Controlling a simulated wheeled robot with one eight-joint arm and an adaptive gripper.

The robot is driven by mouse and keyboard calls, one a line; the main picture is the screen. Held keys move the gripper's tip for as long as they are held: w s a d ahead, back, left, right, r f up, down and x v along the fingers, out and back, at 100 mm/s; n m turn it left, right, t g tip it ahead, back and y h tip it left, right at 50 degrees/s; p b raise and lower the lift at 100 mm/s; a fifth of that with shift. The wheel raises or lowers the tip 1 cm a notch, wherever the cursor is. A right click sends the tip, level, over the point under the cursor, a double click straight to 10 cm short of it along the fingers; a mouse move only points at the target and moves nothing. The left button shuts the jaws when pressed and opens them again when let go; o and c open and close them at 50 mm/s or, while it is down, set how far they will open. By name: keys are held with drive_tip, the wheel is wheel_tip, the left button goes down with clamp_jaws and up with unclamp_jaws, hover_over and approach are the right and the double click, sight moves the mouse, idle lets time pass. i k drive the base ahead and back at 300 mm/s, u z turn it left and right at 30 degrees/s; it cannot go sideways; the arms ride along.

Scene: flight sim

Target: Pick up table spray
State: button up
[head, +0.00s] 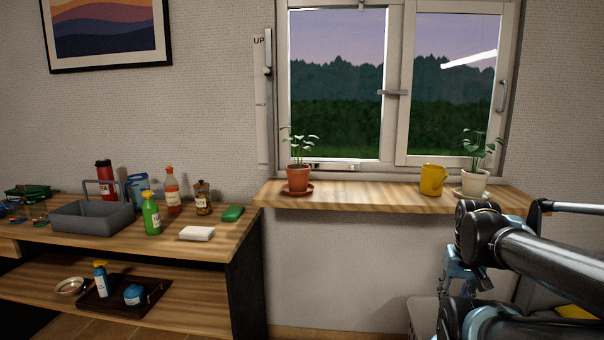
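A green spray bottle (151,214) with a yellow top stands upright on the wooden table top (60,238), right of the grey caddy. A blue and white spray bottle (101,280) with a yellow-orange top stands on the dark tray on the lower shelf. A bottle with an orange-red body (172,190) stands farther back on the table top. The picture does not show which of these is the table spray. My arm is folded at the lower right, well away from the bottles. I cannot make out my gripper's fingers.
The grey caddy (92,219) stands left of the green bottle. A white block (197,234), a green sponge (233,213), a brown bottle (203,198) and a red flask (104,180) are nearby. The windowsill (380,195) holds two plants and a yellow mug (432,180).

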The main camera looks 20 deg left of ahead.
sight(150, 210)
drive_tip(key=u, duration=2.15)
drive_tip(key=k, duration=0.5)
drive_tip(key=i, duration=1.2)
drive_tip(key=z, duration=0.55)
